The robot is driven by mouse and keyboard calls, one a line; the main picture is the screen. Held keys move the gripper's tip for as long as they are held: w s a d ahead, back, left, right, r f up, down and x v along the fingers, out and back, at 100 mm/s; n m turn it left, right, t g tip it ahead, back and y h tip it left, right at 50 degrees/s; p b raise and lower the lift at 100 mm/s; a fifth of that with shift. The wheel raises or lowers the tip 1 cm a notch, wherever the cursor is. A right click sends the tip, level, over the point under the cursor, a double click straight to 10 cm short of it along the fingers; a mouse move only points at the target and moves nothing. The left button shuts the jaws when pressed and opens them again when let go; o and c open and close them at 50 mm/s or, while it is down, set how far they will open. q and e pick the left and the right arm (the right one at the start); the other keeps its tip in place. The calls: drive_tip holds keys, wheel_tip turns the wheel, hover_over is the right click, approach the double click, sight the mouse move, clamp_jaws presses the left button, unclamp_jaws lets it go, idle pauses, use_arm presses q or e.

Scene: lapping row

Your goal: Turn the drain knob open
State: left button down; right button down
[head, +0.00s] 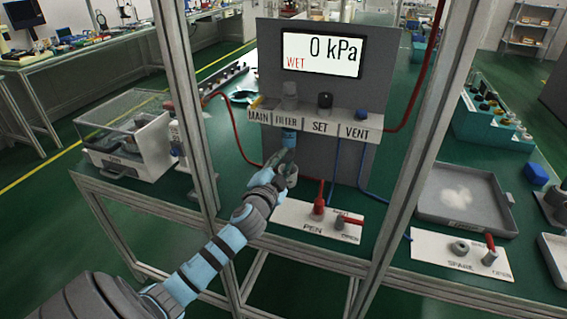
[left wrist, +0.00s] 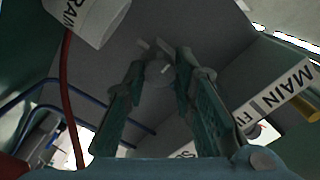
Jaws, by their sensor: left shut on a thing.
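My left gripper (head: 286,156) reaches in under the shelf label FILTER. In the left wrist view its two teal fingers (left wrist: 160,80) are closed on a small grey knob with a pale mark (left wrist: 157,70), which appears to be the drain knob. The fingers hide most of it, and its turn position cannot be told. A white cylinder with a partly cut-off label ending in RAIN (left wrist: 92,14) is beside the fingers in the wrist view. A light blue filter bowl (head: 289,137) hangs above the gripper. The display (head: 322,53) reads 0 kPa and WET in red. My right gripper is not in view.
Frame posts stand left (head: 186,100) and right (head: 425,130) of my arm. A red hose (head: 233,130) and blue tubes (head: 335,160) hang close by. A PEN plate (head: 290,219) with a red handle (head: 319,205) lies in front, and a grey tray (head: 435,205) is at right.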

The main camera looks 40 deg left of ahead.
use_arm(q)
drive_tip(key=shift+f, duration=0.15)
drive_tip(key=c, duration=1.3)
unclamp_jaws()
drive_tip(key=shift+c, duration=0.2)
drive_tip(key=v, duration=1.2)
drive_tip(key=shift+w+d, duration=0.1)
